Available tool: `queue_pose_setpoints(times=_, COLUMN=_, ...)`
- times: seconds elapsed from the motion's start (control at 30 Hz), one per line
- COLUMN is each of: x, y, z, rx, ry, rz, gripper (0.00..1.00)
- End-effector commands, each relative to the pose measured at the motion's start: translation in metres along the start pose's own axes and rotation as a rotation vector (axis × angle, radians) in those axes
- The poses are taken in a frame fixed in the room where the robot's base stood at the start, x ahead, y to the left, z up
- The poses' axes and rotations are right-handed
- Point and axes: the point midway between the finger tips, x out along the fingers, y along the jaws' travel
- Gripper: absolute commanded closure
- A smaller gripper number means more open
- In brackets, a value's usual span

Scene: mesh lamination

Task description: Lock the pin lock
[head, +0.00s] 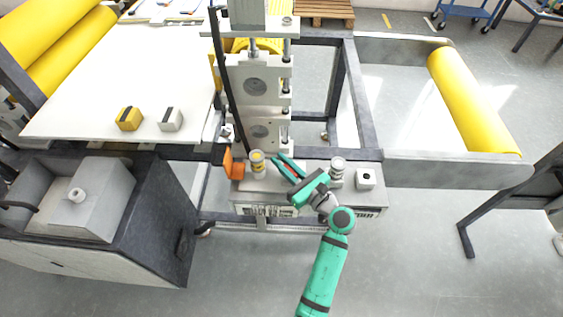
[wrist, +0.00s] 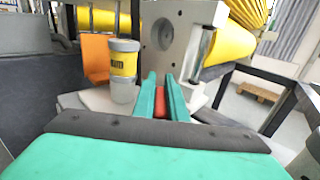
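My gripper (head: 281,161) is green and reaches up and left over the grey base block (head: 310,197) of the press. In the wrist view, its two fingers (wrist: 160,84) stand a little apart, with no object between the tips. A red strip shows deeper between them; I cannot tell whether it belongs to the gripper. A grey cylinder with a yellow label (head: 257,163) stands upright just left of the fingertips, and also shows in the wrist view (wrist: 124,66). An orange part (head: 235,168) sits left of it. I cannot tell which part is the pin lock.
A vertical grey plate with a round hole (wrist: 164,34) rises behind the fingers. A white table (head: 110,85) and yellow rollers (head: 470,100) flank the press.

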Motion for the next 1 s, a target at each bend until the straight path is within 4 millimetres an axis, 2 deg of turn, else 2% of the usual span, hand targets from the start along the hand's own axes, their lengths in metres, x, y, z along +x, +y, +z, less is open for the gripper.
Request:
queue_pose_setpoints(times=0.27, x=-0.001, y=-0.001, z=0.000, rx=0.001, ry=-0.001, rz=-0.021, gripper=1.00)
queue_pose_setpoints(times=0.47, x=0.001, y=-0.001, z=0.000, rx=0.002, ry=-0.002, rz=-0.101, gripper=1.00)
queue_pose_setpoints(times=1.0, x=-0.004, y=-0.016, z=0.001, rx=-0.001, ry=-0.002, rz=-0.505, gripper=1.00)
